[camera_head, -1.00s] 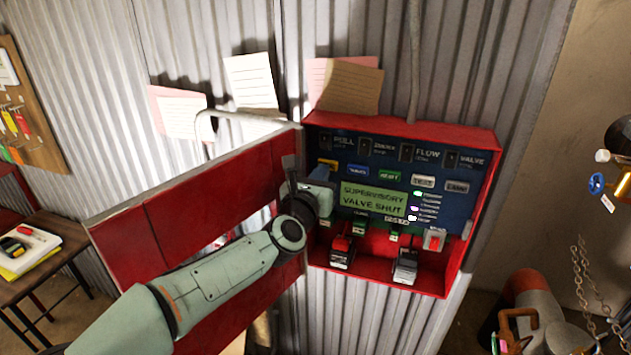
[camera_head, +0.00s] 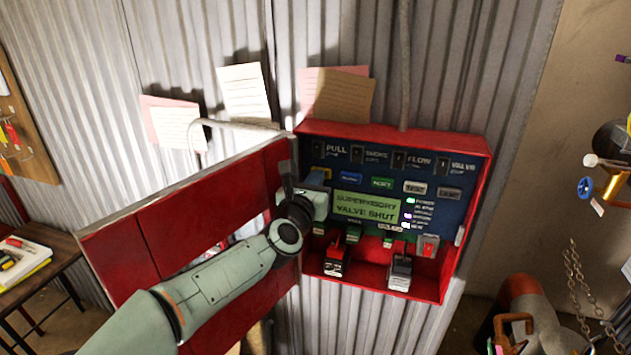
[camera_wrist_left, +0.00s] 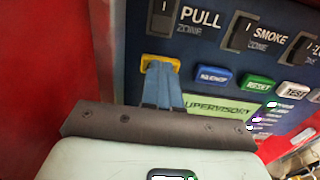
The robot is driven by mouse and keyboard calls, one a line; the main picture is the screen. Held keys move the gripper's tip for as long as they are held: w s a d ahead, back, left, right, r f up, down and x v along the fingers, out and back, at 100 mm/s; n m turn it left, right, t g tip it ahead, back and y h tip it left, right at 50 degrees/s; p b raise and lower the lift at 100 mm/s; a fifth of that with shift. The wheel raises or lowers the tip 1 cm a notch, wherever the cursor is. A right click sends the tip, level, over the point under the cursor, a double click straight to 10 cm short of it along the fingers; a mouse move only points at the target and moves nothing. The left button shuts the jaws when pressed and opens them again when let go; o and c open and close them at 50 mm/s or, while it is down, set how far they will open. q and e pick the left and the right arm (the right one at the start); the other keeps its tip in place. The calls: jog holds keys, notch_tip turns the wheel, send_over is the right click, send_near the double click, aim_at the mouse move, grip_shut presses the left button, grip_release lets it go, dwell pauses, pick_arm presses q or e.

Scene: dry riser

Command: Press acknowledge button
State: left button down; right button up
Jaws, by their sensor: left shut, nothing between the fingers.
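The yellow button (camera_wrist_left: 152,64) sits at the left of the button row on the dark blue panel (camera_head: 345,160), inside the open red box. I cannot read a label on it. My left gripper (camera_wrist_left: 161,68) is shut and empty, with its fingertips over the yellow button's face and hiding part of it. I cannot tell for sure whether they touch or press it. In the head view my left gripper (camera_head: 322,186) reaches the panel's left side, just under the yellow button (camera_head: 326,172). A green display (camera_head: 366,206) reads "SUPERVISORY VALVE SHUT". My right gripper is not in view.
Blue (camera_wrist_left: 214,75), green (camera_wrist_left: 258,82) and white buttons lie to the right in the same row. Black zone switches (camera_head: 357,153) are above. The open red door (camera_head: 130,235) stands left of my arm. The box's red rim (camera_head: 478,200) bounds the right.

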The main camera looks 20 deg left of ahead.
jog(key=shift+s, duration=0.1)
pick_arm(q)
jog(key=shift+s+a+b, duration=0.1)
jog(key=shift+s+b, duration=0.8)
jog(key=shift+s, duration=2.05)
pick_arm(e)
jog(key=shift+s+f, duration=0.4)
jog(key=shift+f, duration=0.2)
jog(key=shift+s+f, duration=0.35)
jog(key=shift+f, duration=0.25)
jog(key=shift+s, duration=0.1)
